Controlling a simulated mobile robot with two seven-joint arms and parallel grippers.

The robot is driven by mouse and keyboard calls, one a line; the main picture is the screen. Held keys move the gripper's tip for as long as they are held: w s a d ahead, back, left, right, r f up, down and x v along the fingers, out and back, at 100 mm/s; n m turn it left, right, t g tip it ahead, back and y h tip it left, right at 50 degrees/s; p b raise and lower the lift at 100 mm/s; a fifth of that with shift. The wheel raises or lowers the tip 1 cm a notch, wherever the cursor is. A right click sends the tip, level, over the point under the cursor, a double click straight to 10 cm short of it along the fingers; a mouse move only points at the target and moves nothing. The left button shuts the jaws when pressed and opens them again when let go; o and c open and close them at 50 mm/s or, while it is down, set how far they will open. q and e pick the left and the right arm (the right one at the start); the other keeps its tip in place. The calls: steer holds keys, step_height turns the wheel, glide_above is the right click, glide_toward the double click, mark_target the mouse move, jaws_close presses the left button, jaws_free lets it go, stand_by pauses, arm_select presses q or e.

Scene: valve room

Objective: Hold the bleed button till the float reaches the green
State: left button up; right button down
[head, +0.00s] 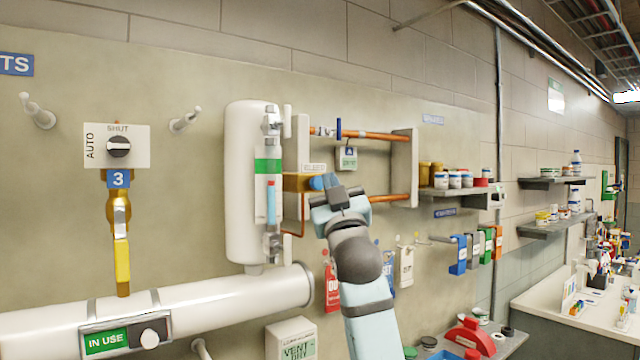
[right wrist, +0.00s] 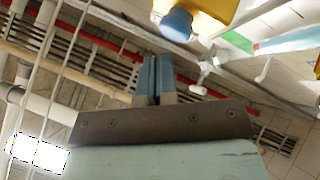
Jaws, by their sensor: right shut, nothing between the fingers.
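The bleed button (head: 316,183) is a blue round knob on the right end of a brass block (head: 295,182). It also shows in the right wrist view (right wrist: 177,26). My right gripper (head: 328,182) is shut and empty, with its fingertips close to the button. I cannot tell whether they touch it. In the right wrist view the fingertips (right wrist: 155,62) appear just below and left of the button. The sight glass (head: 268,220) on the white tank has a green band (head: 268,166). A blue column stands in it with a reddish float (head: 271,182) at its top, below the green. My left gripper is out of view.
A white tank (head: 243,190) stands left of the block, above a large white pipe (head: 200,307). Copper pipes (head: 375,135) run right of it. Hanging tags and a shelf of jars (head: 455,190) are right of my arm.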

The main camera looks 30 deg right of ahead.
steer(key=shift+s, duration=0.1)
steer(key=s, duration=0.4)
steer(key=shift+s+d+p, duration=0.2)
steer(key=shift+s+p, duration=0.15)
steer(key=shift+s, duration=0.05)
steer(key=shift+a, duration=0.15)
stand_by(3.1)
